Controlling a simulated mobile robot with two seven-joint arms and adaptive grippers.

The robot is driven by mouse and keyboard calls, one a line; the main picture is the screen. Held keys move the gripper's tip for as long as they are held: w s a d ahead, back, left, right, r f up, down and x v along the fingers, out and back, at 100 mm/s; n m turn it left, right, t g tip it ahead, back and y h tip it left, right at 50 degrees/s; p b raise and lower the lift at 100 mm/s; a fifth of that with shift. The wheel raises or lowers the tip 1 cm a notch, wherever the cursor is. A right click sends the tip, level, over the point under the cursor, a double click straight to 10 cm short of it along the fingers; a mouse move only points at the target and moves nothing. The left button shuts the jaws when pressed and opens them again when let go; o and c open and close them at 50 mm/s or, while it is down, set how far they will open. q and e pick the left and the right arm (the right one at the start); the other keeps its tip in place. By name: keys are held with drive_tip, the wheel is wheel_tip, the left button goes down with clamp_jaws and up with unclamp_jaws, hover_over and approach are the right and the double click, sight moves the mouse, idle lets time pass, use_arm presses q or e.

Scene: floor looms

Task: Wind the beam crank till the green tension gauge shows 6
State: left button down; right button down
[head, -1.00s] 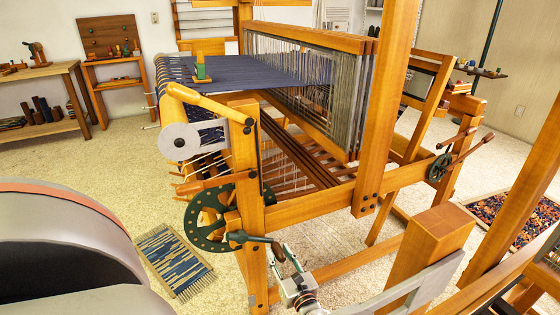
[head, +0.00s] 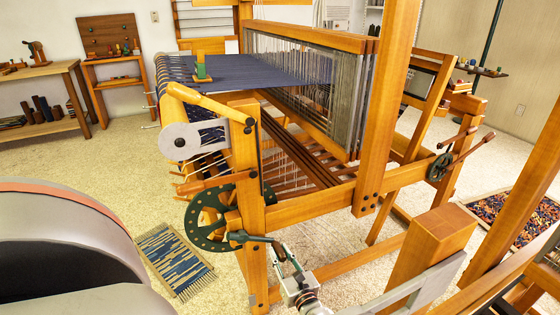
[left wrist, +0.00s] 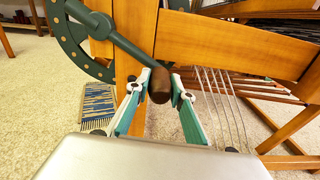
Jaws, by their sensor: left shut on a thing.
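The beam crank (head: 255,238) is a dark green arm on the front post of the wooden loom, beside a green wheel with holes (head: 207,229). Its brown knob (left wrist: 160,85) shows in the left wrist view. My left gripper (head: 282,254) is shut on this knob, with one teal finger on each side; the fingers also show in the left wrist view (left wrist: 161,94). My right gripper is not in view.
The loom's wooden post (head: 245,160) and lower rail (head: 320,200) stand close to my gripper. A blue striped mat (head: 175,262) lies on the floor to the left. A second wheel with handles (head: 440,167) is on the loom's right side. Carpet between is clear.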

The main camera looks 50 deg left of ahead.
use_arm(q)
drive_tip(key=shift+w+r, duration=0.35)
drive_tip(key=shift+r, duration=0.2)
drive_tip(key=shift+w+r, duration=0.3)
drive_tip(key=shift+r, duration=0.2)
drive_tip(key=c, duration=1.5)
unclamp_jaws()
drive_tip(key=shift+d+r, duration=0.1)
drive_tip(key=shift+d, duration=0.05)
drive_tip(key=shift+s+f, duration=0.25)
drive_tip(key=shift+f, duration=0.15)
drive_tip(key=shift+s+d+f, duration=0.1)
drive_tip(key=shift+s+d, duration=0.05)
drive_tip(key=shift+d, duration=0.2)
drive_tip(key=shift+b+v, duration=0.35)
drive_tip(key=shift+v, duration=2.8)
drive_tip(key=shift+s+f, duration=0.15)
